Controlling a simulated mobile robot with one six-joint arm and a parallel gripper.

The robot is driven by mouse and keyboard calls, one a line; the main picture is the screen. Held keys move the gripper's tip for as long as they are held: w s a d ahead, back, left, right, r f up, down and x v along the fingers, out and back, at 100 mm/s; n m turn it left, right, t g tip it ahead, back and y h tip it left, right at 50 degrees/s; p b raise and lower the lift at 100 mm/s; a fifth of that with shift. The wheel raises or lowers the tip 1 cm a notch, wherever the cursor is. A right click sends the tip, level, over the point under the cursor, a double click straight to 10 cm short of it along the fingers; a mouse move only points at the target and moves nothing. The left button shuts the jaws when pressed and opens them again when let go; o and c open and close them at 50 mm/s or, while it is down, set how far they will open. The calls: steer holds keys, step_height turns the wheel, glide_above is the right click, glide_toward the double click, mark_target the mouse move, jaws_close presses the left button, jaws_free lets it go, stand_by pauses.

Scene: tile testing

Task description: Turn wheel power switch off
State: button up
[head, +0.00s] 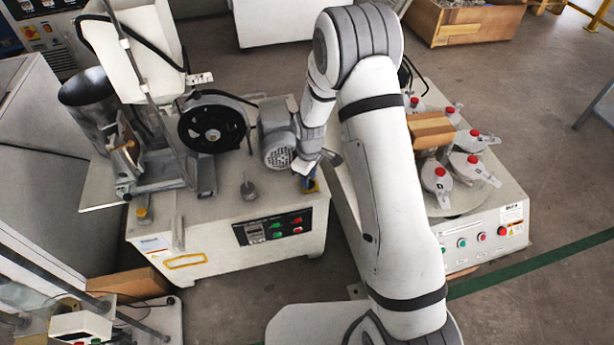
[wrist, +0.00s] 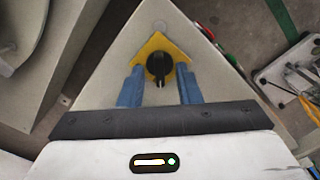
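The wheel power switch shows in the wrist view as a black rotary knob (wrist: 159,68) on a yellow plate (wrist: 157,44), at a corner of the pale machine top. Its grip ridge points roughly along the picture's vertical. My gripper (wrist: 158,72) is open, with one blue finger on each side of the knob and a visible gap on both sides. I cannot tell how far down the fingertips reach. In the head view, my gripper (head: 308,182) is at the right corner of the left machine, over the yellow plate (head: 313,187), and mostly hides the knob.
The left machine (head: 215,250) carries a motor (head: 278,145), a black wheel (head: 212,124) and a front panel (head: 273,229) with red and green buttons. At right, another machine (head: 480,225) holds several red-knobbed discs. Floor lies open in front.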

steer(key=shift+r+p, duration=0.95)
steer(key=shift+r, duration=2.95)
steer(key=s+d+r+m+p, duration=0.2)
steer(key=s+r+p, duration=0.1)
steer(key=r, duration=0.6)
steer(key=s+d+r+m+t+p, duration=0.1)
steer(key=s+d+r+p, duration=0.2)
steer(key=r, duration=0.5)
steer(key=s+d+r+m+p, duration=0.1)
steer(key=s+r+m+p, duration=0.2)
steer(key=r, duration=0.6)
steer(key=s+d+r+m+p, duration=0.2)
steer(key=s+r+p, duration=0.3)
steer(key=s+r, duration=0.3)
steer(key=s+d+r+m+t+p, duration=0.1)
steer(key=s+d+r+m+p, duration=0.2)
steer(key=s+r+p, duration=0.2)
steer(key=shift+s+d+r+t+p, duration=0.15)
steer(key=shift+s+r+t+p, duration=0.2)
steer(key=shift+s+r, duration=1.5)
steer(key=shift+w+r, duration=0.25)
steer(key=shift+w, duration=0.05)
